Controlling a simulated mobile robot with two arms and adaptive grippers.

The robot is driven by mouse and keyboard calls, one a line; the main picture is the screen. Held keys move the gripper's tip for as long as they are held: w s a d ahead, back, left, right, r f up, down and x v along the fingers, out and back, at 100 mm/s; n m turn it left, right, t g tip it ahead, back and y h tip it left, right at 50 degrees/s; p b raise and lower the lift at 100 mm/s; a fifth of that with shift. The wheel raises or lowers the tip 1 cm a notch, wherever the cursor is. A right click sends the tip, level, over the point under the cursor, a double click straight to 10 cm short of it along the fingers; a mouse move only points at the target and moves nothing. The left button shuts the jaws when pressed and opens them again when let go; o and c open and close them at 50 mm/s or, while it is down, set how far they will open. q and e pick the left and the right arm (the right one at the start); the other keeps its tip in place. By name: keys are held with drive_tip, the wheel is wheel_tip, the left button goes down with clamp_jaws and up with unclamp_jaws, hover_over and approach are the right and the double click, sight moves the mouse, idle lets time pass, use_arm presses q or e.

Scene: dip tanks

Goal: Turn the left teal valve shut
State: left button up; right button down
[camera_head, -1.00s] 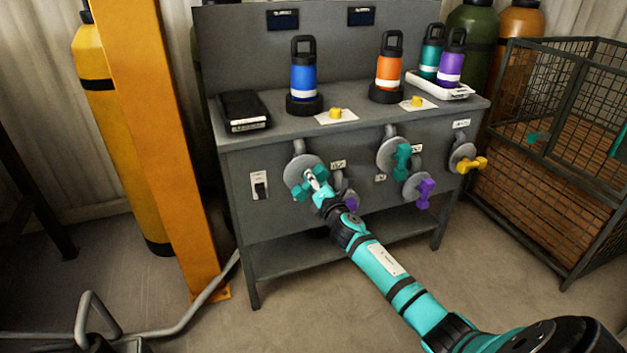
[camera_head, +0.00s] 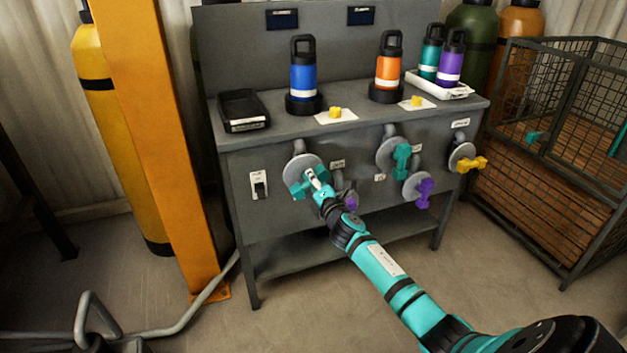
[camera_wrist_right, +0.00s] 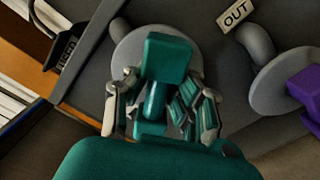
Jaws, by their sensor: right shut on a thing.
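The left teal valve (camera_head: 300,189) is on the front panel of the grey bench, in front of a round grey plate (camera_head: 300,165). My right gripper (camera_head: 313,180) is at this valve, with my right arm reaching in from the lower right. In the right wrist view, the teal handle (camera_wrist_right: 168,62) stands between the two fingers of the right gripper (camera_wrist_right: 160,105), which are shut on it. The fingers and palm hide part of the handle. My left gripper is not in view.
A second teal valve (camera_head: 401,160), purple valves (camera_head: 424,190) and a yellow valve (camera_head: 471,164) are to the right. Bottles, including a blue one (camera_head: 303,72), stand on the bench top. An orange post (camera_head: 155,140) is left; a wire cage (camera_head: 545,150) is right.

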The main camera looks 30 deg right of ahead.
drive_tip(key=shift+s+d+f+m, duration=0.1)
drive_tip(key=shift+f+m, duration=0.25)
drive_tip(key=shift+m, duration=0.8)
drive_tip(key=shift+s+d+f+m, duration=0.1)
drive_tip(key=shift+f+m, duration=0.2)
drive_tip(key=shift+m, duration=0.85)
idle(3.0)
drive_tip(key=c, duration=1.2)
unclamp_jaws()
drive_tip(key=shift+d+r, duration=0.15)
drive_tip(key=shift+o, duration=0.2)
drive_tip(key=shift+r, duration=0.1)
drive_tip(key=shift+s+a, duration=0.25)
drive_tip(key=shift+s, duration=0.05)
drive_tip(key=v, duration=1.1)
drive_tip(key=shift+s, duration=0.15)
